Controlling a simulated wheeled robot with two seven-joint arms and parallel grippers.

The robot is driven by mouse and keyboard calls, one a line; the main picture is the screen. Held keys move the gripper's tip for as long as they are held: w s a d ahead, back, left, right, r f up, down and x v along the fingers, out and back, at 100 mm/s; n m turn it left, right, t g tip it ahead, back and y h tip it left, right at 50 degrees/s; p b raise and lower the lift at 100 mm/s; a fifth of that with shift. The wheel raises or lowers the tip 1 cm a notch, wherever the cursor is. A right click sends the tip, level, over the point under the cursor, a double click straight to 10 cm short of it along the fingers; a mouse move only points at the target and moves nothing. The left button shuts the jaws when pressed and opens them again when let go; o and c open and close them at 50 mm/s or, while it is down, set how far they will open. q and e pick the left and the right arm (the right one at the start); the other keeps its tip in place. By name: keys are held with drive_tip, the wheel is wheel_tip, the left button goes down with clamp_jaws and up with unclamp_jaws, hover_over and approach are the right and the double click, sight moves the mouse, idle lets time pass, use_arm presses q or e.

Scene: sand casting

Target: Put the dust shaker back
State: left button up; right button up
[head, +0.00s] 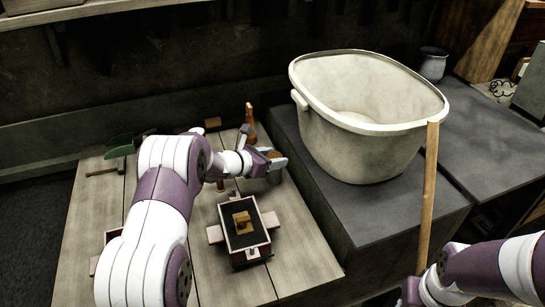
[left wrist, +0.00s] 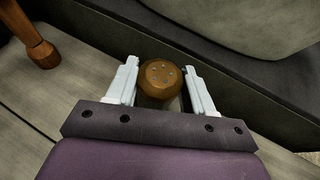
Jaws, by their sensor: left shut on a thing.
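The dust shaker (left wrist: 161,78) has a round brown top with small holes and shows between my left fingers in the left wrist view. My left gripper (head: 272,161) is shut on it. In the head view the shaker (head: 274,174) is partly hidden by the fingers, at the right side of the wooden bench beside the raised dark block. I cannot tell whether its base touches the bench.
A moulding flask (head: 247,256) with dark sand and a wooden pattern sits on the bench (head: 302,254). A large pale bucket (head: 360,145) stands on the dark block, with the wooden stick (head: 429,190) before it. A brown wooden tool (head: 250,120) and green scoop (head: 120,145) are farther back.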

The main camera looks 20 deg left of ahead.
use_arm(q)
drive_tip(key=shift+s+f, duration=0.1)
drive_tip(key=o, duration=0.9)
drive_tip(key=shift+o, duration=0.2)
drive_tip(key=shift+r, duration=0.4)
drive_tip(key=b+v, duration=0.1)
drive_tip(key=v, duration=1)
drive_tip(key=shift+s+a+b, duration=0.25)
drive_tip(key=shift+s+b, duration=0.1)
